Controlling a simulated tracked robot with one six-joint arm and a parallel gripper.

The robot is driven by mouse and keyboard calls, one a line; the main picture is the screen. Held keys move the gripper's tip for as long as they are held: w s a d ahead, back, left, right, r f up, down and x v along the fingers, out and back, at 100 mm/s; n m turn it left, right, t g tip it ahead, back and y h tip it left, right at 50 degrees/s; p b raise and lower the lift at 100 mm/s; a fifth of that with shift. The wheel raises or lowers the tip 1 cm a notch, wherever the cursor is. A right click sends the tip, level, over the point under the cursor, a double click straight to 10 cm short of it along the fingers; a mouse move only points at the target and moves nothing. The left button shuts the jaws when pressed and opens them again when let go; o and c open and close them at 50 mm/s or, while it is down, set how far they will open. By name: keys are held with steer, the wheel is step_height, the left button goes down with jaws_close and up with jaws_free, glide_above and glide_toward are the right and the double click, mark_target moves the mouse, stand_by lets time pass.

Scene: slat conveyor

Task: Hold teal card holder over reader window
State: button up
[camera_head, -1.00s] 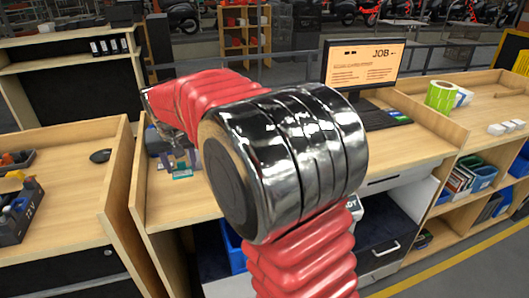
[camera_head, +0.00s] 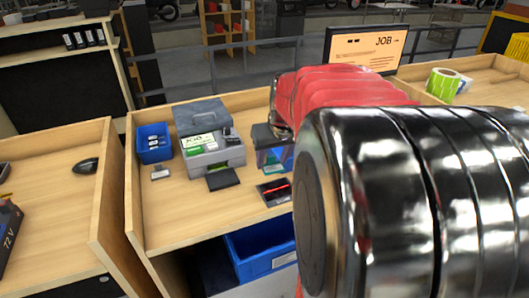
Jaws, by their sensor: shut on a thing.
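My gripper (camera_head: 273,157) is partly hidden behind my own red and black arm. It is shut on the teal card holder (camera_head: 275,163), of which only a small part shows. The reader (camera_head: 274,191) is a small dark unit on the desk with a glowing red line in its window. In the picture the holder sits just above and behind the reader window. I cannot tell its exact height or whether it is over the window.
A grey card printer (camera_head: 212,154) with a dark tray stands left of the reader, beside a blue bin (camera_head: 154,143) and a small pale block (camera_head: 160,174). A monitor (camera_head: 364,51) stands behind. The desk's (camera_head: 185,215) front left is clear.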

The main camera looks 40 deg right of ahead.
mark_target(278, 171)
steer(key=shift+s+d+f, duration=0.1)
steer(key=shift+s+d, duration=0.35)
steer(key=shift+d, duration=0.1)
steer(key=shift+f, duration=0.15)
steer(key=shift+f, duration=3.05)
steer(key=shift+r, duration=0.1)
steer(key=shift+r, duration=2.9)
